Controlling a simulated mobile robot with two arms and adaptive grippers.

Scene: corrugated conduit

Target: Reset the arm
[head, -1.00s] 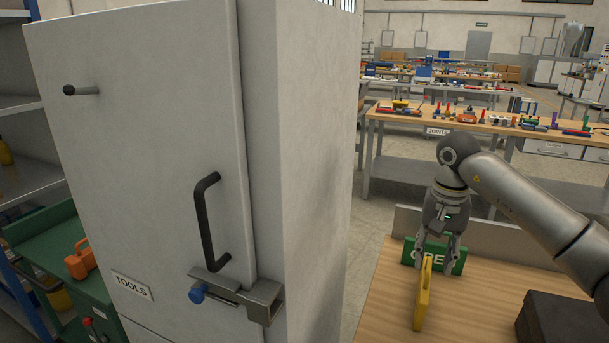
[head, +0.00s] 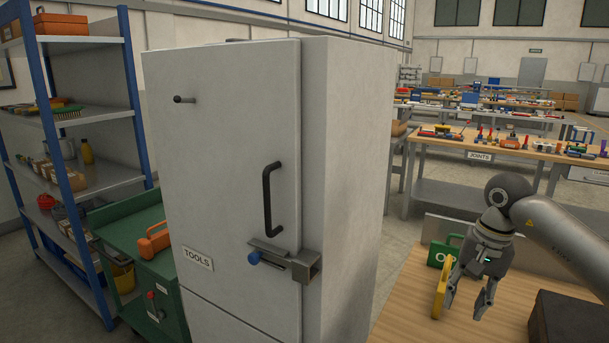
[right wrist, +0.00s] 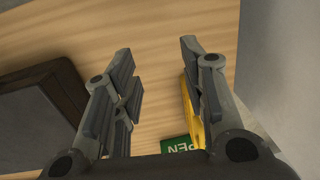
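My right gripper (head: 465,311) is open and empty over the wooden table at the lower right. In the right wrist view its two fingers (right wrist: 156,50) stand apart with only bare wood between them. A yellow upright piece (head: 440,290) stands on the table just left of the gripper. My left gripper is not in view.
A tall white cabinet (head: 235,130) labelled TOOLS, with a black handle (head: 268,198) and a latch with a blue knob (head: 254,258), fills the middle. A dark box (head: 570,320) sits on the table (head: 405,315), right of the gripper. Shelves (head: 85,120) stand left.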

